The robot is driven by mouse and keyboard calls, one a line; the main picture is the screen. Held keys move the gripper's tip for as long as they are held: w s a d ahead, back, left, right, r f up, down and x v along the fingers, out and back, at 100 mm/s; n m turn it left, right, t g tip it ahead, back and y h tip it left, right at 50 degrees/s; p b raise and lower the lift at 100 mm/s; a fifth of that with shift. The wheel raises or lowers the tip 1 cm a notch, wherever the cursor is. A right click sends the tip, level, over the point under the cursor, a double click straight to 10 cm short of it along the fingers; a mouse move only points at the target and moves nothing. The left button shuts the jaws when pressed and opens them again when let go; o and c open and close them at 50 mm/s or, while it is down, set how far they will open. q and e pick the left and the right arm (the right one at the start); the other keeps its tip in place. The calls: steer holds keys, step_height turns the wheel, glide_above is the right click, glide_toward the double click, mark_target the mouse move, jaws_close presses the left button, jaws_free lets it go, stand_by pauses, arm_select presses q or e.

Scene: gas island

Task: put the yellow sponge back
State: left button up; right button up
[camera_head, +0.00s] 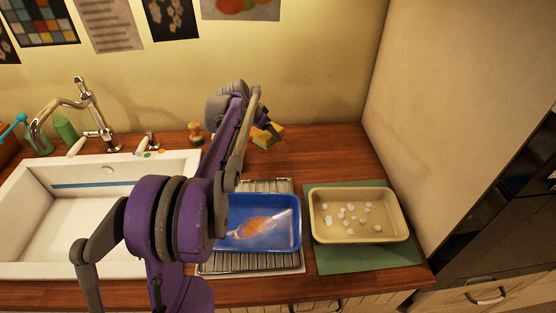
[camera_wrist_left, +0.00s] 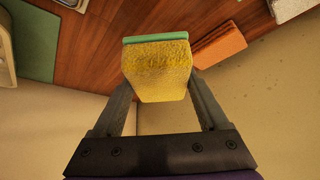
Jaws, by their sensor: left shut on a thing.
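The yellow sponge (camera_head: 276,130) with a green layer is at my left gripper (camera_head: 264,129), over the back of the wooden counter near the wall. In the left wrist view, the fingers of the left gripper are shut on the sponge (camera_wrist_left: 158,75) from both sides. Its green layer (camera_wrist_left: 156,38) faces the top of that picture, away from the gripper. The wooden counter shows beyond it. My right gripper is not in view.
An orange block (camera_wrist_left: 219,46) lies on the counter by the wall. A blue tray (camera_head: 292,246) stands on a metal rack (camera_head: 274,263). A beige tray (camera_head: 405,237) with white lumps stands on a green mat (camera_head: 330,262). The white sink (camera_head: 30,270) is left.

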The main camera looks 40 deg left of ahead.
mark_target(273, 158)
arm_select(q)
step_height(273, 158, down, 10)
steer(key=shift+a+r, duration=0.1)
stand_by(0.4)
steer(key=shift+f, duration=0.2)
steer(key=o, duration=1.3)
steer(key=shift+o, duration=0.2)
steer(key=shift+r, duration=0.35)
steer(key=v, duration=1.1)
steer(key=shift+s+r, duration=0.25)
steer(key=shift+r, duration=0.05)
